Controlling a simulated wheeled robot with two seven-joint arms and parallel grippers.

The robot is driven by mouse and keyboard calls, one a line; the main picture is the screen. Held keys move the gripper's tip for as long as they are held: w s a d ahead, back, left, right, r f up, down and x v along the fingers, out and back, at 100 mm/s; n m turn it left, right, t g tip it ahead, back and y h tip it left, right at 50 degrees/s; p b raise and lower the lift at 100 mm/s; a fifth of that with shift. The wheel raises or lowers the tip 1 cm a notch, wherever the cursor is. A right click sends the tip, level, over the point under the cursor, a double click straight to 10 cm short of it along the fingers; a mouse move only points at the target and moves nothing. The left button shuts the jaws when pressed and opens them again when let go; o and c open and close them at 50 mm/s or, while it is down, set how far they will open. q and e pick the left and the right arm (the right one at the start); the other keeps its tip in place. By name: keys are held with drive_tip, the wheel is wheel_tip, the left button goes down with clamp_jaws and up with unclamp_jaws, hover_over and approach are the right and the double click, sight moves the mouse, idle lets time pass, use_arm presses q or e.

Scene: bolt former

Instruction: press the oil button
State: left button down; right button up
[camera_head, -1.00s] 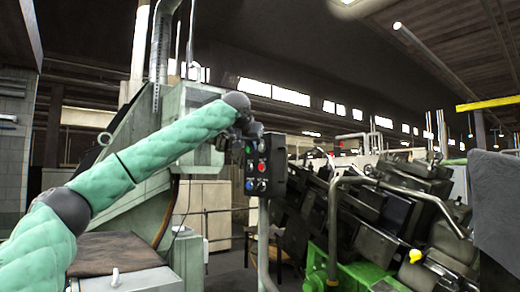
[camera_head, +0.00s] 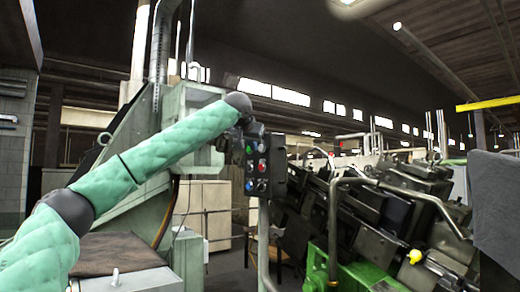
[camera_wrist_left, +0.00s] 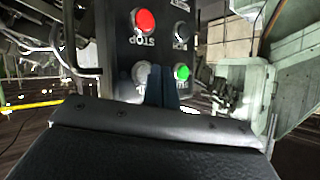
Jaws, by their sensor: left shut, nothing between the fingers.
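A dark control box (camera_head: 264,165) with several coloured buttons stands on a post in the head view. In the left wrist view, its panel (camera_wrist_left: 162,48) shows a red button (camera_wrist_left: 144,20) labelled STOP, a black button (camera_wrist_left: 181,30), a pale grey button (camera_wrist_left: 142,72) and a green button (camera_wrist_left: 182,72). The lettering appears upside down, and I cannot read which one is oil. My left gripper (camera_wrist_left: 160,72) is shut and empty, its fingertips in front of the panel between the grey and green buttons. I cannot tell if they touch it. My right gripper is not in view.
A pale green machine frame (camera_head: 190,225) stands beside and behind my left arm. Dark machinery with a bent metal rail (camera_head: 385,185) and a green base (camera_head: 360,275) fills the right. A grey slab (camera_head: 498,205) stands at the right edge.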

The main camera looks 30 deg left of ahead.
use_arm(q)
drive_tip(key=shift+w+d, duration=0.1)
drive_tip(key=shift+w, duration=0.15)
drive_tip(key=shift+w+d, duration=0.1)
drive_tip(key=shift+w, duration=0.05)
idle(0.4)
